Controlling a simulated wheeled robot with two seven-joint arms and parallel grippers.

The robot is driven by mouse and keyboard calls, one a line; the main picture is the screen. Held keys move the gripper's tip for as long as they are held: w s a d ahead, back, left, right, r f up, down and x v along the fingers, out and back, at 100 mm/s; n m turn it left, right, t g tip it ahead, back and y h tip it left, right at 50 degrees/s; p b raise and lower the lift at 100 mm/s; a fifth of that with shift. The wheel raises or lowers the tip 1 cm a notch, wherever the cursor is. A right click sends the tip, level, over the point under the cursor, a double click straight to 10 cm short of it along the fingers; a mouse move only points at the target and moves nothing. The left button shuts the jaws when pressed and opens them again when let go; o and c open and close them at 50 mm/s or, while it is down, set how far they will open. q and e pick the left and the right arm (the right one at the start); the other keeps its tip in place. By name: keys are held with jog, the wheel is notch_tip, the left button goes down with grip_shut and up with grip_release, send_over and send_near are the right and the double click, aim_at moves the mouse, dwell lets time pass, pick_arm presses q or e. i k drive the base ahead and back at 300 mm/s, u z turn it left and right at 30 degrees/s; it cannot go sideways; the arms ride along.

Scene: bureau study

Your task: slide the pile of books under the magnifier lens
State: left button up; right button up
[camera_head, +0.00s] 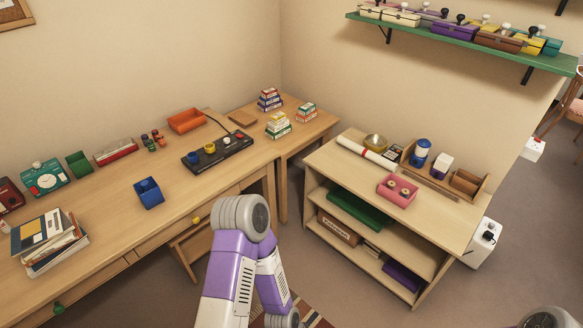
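A pile of books (48,243) lies on the long wooden desk at the far left, stacked a little unevenly, with a dark blue and yellow cover on top. I cannot pick out a magnifier lens for certain. A round brass-coloured thing (375,142) stands at the back of the low shelf unit on the right, too small to tell what it is. A bent purple and white arm of mine stands in front of the desk, well to the right of the books. Neither of my grippers shows.
The long desk (110,243) also carries a blue box (149,192), a black panel with knobs (218,152) and an orange tray (186,120). Bare desk lies between the books and the blue box. The shelf unit (325,160) holds a pink box (397,190).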

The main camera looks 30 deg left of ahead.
aim_at(39, 242)
jog(key=u, duration=2.85)
jog(key=i, duration=0.35)
jog(key=u, duration=0.05)
